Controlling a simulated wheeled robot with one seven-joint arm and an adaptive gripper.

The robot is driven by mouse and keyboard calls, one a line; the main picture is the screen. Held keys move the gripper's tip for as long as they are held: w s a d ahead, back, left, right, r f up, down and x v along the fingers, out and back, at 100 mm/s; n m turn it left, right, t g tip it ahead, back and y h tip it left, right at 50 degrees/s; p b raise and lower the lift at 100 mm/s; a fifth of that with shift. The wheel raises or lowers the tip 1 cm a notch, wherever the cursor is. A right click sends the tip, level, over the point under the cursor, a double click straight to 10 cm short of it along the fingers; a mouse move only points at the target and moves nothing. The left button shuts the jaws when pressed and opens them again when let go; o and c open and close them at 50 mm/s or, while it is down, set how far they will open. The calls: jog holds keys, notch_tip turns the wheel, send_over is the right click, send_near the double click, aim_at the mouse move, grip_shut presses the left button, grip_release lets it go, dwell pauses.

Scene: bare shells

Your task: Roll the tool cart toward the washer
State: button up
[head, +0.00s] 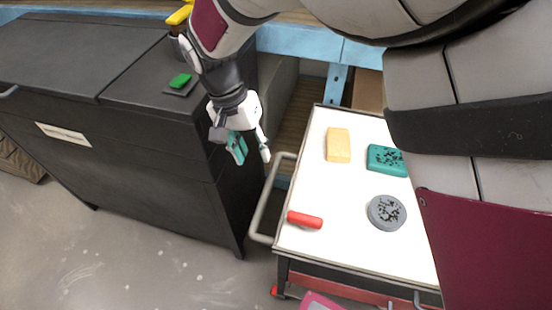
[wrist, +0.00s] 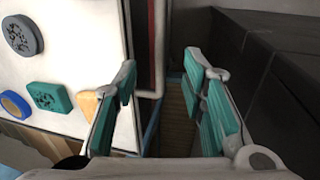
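The tool cart (head: 312,178) has a white top and stands at the centre right in the head view. Its grey bar handle (head: 263,203) sticks out on the left side, facing a dark cabinet (head: 150,175) that seems to be the washer. My gripper (head: 252,151) is open and empty, pointing down near the far end of the handle. In the wrist view my teal-padded fingers (wrist: 163,72) are apart, and the handle (wrist: 159,45) shows beyond them, closer to the left finger. I cannot tell whether they touch it. The cabinet (wrist: 285,65) is at right there.
On the cart lie a yellow block (head: 338,145), a teal block (head: 384,160), a grey disc (head: 386,213) and a red cylinder (head: 305,220). A green block (head: 180,80) sits on the cabinet. A blue bench (head: 300,43) stands behind. A narrow gap separates cart and cabinet; floor in front is clear.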

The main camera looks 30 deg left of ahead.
aim_at(267, 186)
jog(key=b+x, duration=0.2)
jog(key=x, duration=0.4)
jog(key=b+x, duration=0.2)
jog(key=x, duration=0.5)
jog(key=shift+w, duration=0.2)
jog(key=shift+a, duration=0.1)
grip_shut()
